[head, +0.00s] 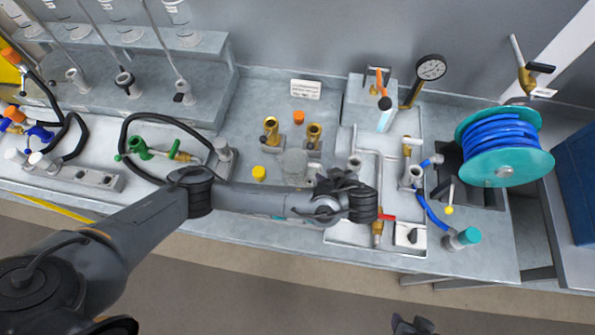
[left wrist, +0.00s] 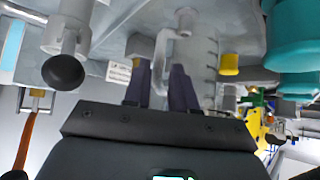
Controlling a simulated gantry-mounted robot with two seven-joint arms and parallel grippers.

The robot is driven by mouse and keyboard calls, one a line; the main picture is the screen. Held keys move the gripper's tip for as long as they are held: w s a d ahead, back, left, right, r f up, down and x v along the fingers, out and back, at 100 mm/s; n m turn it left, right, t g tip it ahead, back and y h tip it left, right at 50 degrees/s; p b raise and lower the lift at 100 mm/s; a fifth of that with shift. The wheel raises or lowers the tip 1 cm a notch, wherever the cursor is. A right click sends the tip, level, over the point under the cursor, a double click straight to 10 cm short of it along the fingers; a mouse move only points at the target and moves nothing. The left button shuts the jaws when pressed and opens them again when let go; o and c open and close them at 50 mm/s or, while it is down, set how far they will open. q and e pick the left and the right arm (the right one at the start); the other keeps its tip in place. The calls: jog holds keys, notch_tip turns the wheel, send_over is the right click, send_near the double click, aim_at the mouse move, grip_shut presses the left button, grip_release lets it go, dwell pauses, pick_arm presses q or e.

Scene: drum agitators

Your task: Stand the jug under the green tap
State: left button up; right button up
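The jug (head: 295,163) looks like a pale, see-through vessel standing on the bench, just left of my left gripper (head: 328,184) in the head view. In the left wrist view the jug (left wrist: 200,45) is beyond the two dark fingers of the left gripper (left wrist: 160,85). A grey part lies between these fingers, perhaps the jug's handle; whether they press on it is unclear. The green tap (head: 141,149), with a brass part on its right, is on the left of the bench, well apart from the jug. A dark part at the bottom edge, likely my right gripper (head: 412,325), is cut off.
A yellow cap (head: 259,173) stands left of the jug, with brass fittings (head: 271,130) behind. A black hose (head: 128,132) curves around the green tap. Pipework with a red lever (head: 385,217) and a teal hose reel (head: 505,165) are right.

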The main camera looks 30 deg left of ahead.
pick_arm(q)
jog(key=shift+x, duration=2.95)
jog(key=shift+d+f, duration=0.15)
jog(key=shift+c, duration=0.4)
grip_shut()
